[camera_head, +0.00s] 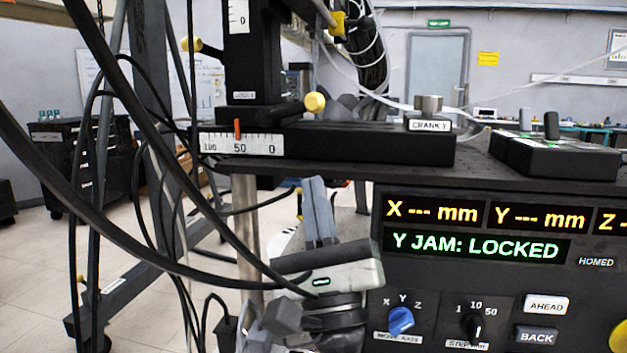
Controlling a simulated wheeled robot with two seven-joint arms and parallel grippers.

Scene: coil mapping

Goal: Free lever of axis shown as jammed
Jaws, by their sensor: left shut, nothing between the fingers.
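The panel display (478,245) reads "Y JAM: LOCKED" in green. A black lever with a yellow knob (315,103) lies over the horizontal black stage (350,143). A second yellow-knobbed lever (190,44) sticks out left of the upright column, and another yellow knob (338,23) is at the top. Small labels near the levers are too small to read surely. My left gripper (317,185) is shut and empty, its fingers pointing up below the stage edge, left of the panel. It is below the nearest lever and apart from it. My right gripper is not seen.
Thick black cables cross the left side in front of the frame. A crank post (429,104) stands on the stage, and a black box (555,155) lies right of it. The blue axis knob (401,320), step dial (475,329) and AHEAD and BACK buttons are close right of my left gripper.

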